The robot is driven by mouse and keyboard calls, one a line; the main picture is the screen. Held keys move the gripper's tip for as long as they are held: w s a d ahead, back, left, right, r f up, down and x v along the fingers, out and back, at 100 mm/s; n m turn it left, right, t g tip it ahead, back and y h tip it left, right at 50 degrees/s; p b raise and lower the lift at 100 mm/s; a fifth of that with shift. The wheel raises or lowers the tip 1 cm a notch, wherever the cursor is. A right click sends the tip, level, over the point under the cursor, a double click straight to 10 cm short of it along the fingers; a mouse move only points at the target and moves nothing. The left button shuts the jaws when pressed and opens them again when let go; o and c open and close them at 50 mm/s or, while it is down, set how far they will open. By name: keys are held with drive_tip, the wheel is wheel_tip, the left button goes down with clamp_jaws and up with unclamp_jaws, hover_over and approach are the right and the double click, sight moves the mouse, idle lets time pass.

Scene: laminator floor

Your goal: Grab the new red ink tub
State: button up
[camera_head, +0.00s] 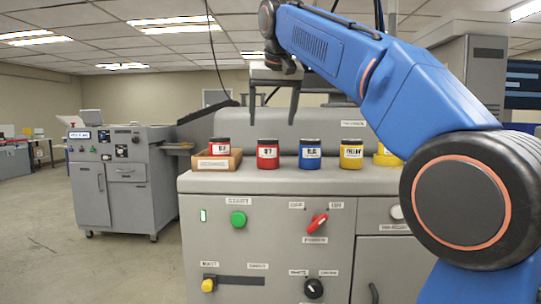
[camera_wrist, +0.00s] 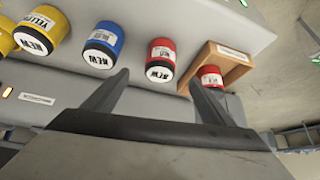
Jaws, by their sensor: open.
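The new red ink tub (camera_head: 267,157) stands upright on the grey machine top, with a dark lid in the head view. In the wrist view this red tub (camera_wrist: 162,54) shows a white "NEW" marking on its lid end. Another red tub (camera_head: 219,148) sits in a shallow wooden tray (camera_head: 205,164) to its left; it also shows in the wrist view (camera_wrist: 211,74). My gripper (camera_head: 272,117) is open and empty, its fingers pointing down above the new red tub and apart from it. In the wrist view the tub appears between and beyond the fingertips (camera_wrist: 158,80).
A blue tub (camera_head: 310,154) stands just right of the new red tub, then a yellow tub (camera_head: 351,155) and another yellow tub (camera_head: 385,156). A rounded grey housing (camera_head: 330,125) rises behind the row. The machine front has a green button (camera_head: 238,219) and a red switch (camera_head: 316,223).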

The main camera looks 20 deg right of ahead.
sight(268, 151)
drive_tip(key=x, duration=1.3)
drive_tip(key=shift+w+a+f, duration=0.1)
drive_tip(key=shift+w+f, duration=0.05)
drive_tip(key=shift+w, duration=0.05)
drive_tip(key=c, duration=1.4)
